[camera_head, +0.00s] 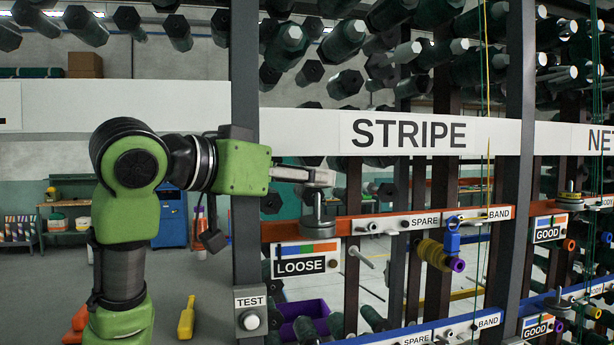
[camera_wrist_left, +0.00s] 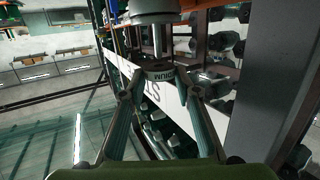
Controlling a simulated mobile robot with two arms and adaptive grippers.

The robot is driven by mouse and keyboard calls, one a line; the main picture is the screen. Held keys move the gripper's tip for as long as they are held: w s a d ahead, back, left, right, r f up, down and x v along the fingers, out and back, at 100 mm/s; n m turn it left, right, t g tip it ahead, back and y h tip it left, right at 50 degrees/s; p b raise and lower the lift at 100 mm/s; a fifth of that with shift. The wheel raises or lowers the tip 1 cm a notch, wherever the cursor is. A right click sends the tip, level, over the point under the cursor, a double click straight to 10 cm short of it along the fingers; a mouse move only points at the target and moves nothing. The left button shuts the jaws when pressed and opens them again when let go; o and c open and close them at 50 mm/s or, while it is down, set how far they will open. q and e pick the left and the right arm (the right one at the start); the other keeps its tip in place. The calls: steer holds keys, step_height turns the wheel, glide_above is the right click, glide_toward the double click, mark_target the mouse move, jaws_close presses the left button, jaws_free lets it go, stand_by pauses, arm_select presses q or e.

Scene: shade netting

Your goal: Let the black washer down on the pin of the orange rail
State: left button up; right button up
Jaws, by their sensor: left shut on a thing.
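My left gripper (camera_head: 318,178) is shut on a dark round piece, seen edge-on in the head view, which I take for the black washer. The pin rises from a wide grey cylinder (camera_head: 318,228) at the left part of the orange rail (camera_head: 350,222). The pin shows in the left wrist view too (camera_wrist_left: 157,40). My right gripper is not in view.
A LOOSE sign (camera_head: 305,262) hangs below the orange rail. Dark uprights (camera_head: 245,60) flank the bay. A blue clip (camera_head: 452,238) and a yellow spool (camera_head: 433,254) hang farther right.

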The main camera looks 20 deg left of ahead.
mark_target(316, 208)
arm_select(q)
steer(key=shift+f+b, duration=1.85)
steer(key=shift+f, duration=0.6)
steer(key=o, duration=1.2)
steer(key=v, duration=1.2)
steer(key=shift+s, duration=0.1)
